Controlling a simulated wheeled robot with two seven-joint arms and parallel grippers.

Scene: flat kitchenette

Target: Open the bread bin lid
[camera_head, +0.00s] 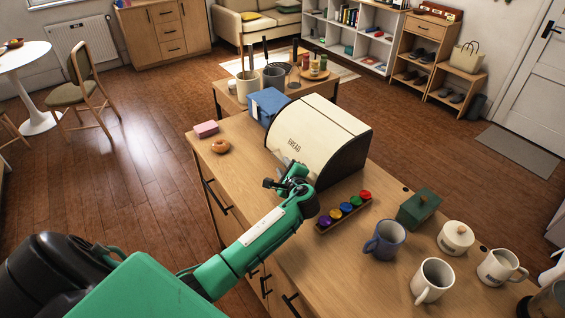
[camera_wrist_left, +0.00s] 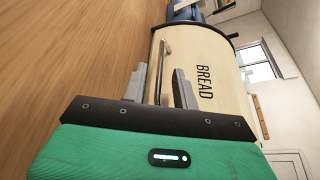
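The bread bin (camera_head: 318,128) stands on the wooden counter, with a curved cream lid marked BREAD and dark end panels. The lid looks closed. In the left wrist view the lid (camera_wrist_left: 212,85) fills the middle, and a thin bar handle (camera_wrist_left: 165,62) shows along its edge. My left gripper (camera_head: 277,182) is at the lower front of the bin, and its tips partly hide the handle area in the head view. In the left wrist view the gripper (camera_wrist_left: 159,88) is open, with the handle between its two fingers in the picture. Contact cannot be told. My right gripper is not in view.
A blue mug (camera_head: 384,240), green box (camera_head: 419,207), and white mugs (camera_head: 432,281) stand further right. A donut (camera_head: 221,146), pink block (camera_head: 206,129) and blue box (camera_head: 266,103) are left of the bin.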

